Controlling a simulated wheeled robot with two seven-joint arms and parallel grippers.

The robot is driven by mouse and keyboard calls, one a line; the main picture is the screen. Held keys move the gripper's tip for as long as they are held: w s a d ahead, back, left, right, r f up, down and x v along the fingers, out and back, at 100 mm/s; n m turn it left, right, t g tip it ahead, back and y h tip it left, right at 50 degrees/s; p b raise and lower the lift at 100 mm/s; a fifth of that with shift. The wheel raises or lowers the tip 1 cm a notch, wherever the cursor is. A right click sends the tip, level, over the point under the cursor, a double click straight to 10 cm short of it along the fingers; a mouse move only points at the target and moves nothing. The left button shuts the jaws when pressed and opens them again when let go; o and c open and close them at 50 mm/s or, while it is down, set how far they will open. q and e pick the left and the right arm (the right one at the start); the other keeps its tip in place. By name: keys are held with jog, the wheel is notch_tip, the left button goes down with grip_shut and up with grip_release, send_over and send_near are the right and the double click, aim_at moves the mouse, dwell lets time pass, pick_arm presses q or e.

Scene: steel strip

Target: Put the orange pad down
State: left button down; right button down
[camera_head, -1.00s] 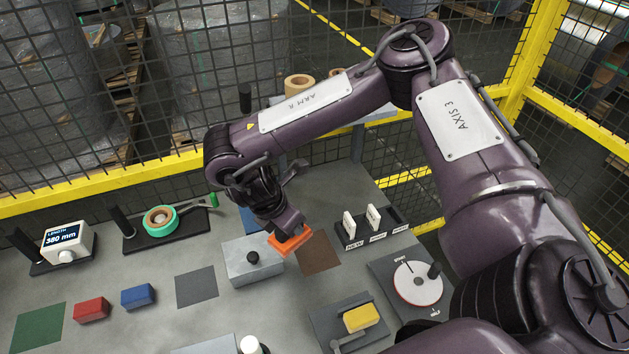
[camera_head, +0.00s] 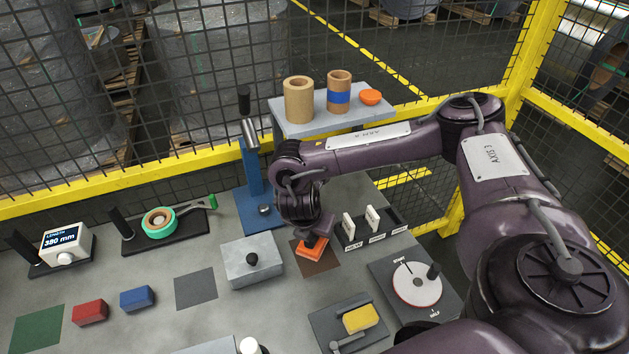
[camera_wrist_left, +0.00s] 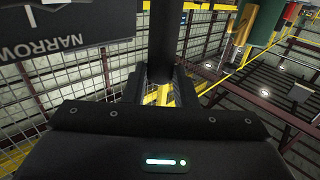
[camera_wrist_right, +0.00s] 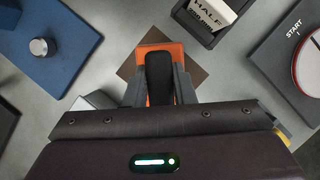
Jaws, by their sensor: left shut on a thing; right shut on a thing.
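The orange pad (camera_head: 311,251) is at the brown square (camera_head: 325,267) on the bench, right of a grey block with a black knob. My right gripper (camera_head: 314,238) comes down over it and is shut on its dark grip. In the right wrist view the orange pad (camera_wrist_right: 174,49) lies over the brown square (camera_wrist_right: 128,68), turned relative to it. Whether it touches the square is hard to tell. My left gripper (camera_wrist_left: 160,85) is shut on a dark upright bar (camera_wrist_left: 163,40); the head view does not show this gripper.
The grey block (camera_head: 252,270) stands close left of the pad. A rack with white tags (camera_head: 372,218) is close on the right. A blue stand (camera_head: 258,205) is behind. A yellow pad (camera_head: 361,318) and a red-rimmed dial (camera_head: 417,284) lie nearer. A dark grey square (camera_head: 196,289) is bare.

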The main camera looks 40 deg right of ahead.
aim_at(314, 238)
jog(key=shift+f, duration=1.9)
jog(key=shift+f, duration=0.15)
jog(key=c, duration=1.2)
grip_release()
jog(key=v, duration=1.2)
